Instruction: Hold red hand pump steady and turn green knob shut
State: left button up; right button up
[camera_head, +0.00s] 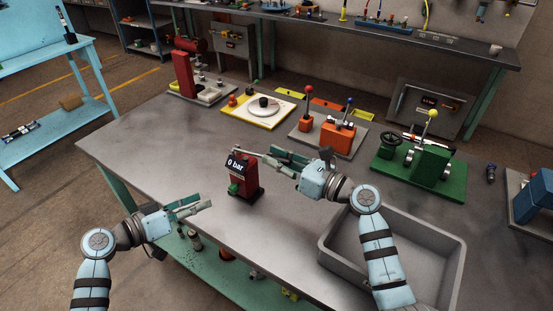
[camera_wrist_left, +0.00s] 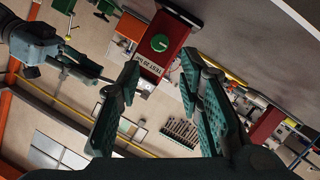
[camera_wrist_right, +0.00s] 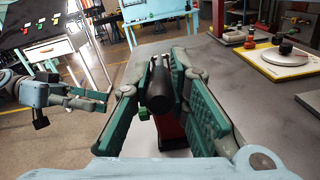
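The red hand pump (camera_head: 246,186) stands upright on the table near its front edge, with a display reading 0 bar. Its green knob (camera_head: 234,188) is low on the front side. In the left wrist view, the knob (camera_wrist_left: 159,43) shows face-on on the pump's red body (camera_wrist_left: 167,30). My left gripper (camera_head: 191,205) is open and empty, left of the pump and apart from it. My right gripper (camera_head: 275,159) is at the pump's lever. In the right wrist view, its fingertips close in on both sides of the dark handle (camera_wrist_right: 160,97), which partly hides the pump.
A grey tray (camera_head: 455,262) is at the right front of the table. Orange levers (camera_head: 339,137), a green machine (camera_head: 425,168) and a yellow-edged plate (camera_head: 264,108) stand behind. The table left of the pump is clear. A lower shelf (camera_head: 205,263) lies below the front edge.

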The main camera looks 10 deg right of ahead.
aim_at(231, 191)
pick_arm(q)
jog(key=shift+o, duration=1.2)
jog(key=shift+n, duration=0.3)
jog(key=n, duration=0.4)
jog(key=s+n+t, duration=0.1)
jog(key=n, duration=0.1)
jog(key=shift+d+f+h, duration=0.3)
jog(key=shift+d, duration=0.05)
jog(key=n, duration=0.3)
jog(key=n+t, duration=0.1)
jog(key=n, duration=0.3)
jog(key=s+f+n+t, duration=0.1)
jog(key=n, duration=0.2)
jog(key=shift+s+d+n, duration=0.1)
jog(key=shift+d+n, duration=0.1)
jog(key=shift+n, duration=0.2)
jog(key=w+d+n, duration=0.2)
jog(key=n, duration=0.2)
jog(key=w+d+f+n+t, duration=0.1)
jog(key=w+d+n, duration=0.1)
jog(key=w+n, duration=0.1)
jog(key=w+d+n+t, duration=0.1)
jog(key=w+d+n, duration=0.1)
jog(key=n, duration=0.3)
jog(key=shift+w+d+f+y, duration=0.2)
jog(key=shift+w+d+y, duration=0.2)
jog(key=shift+d, duration=0.2)
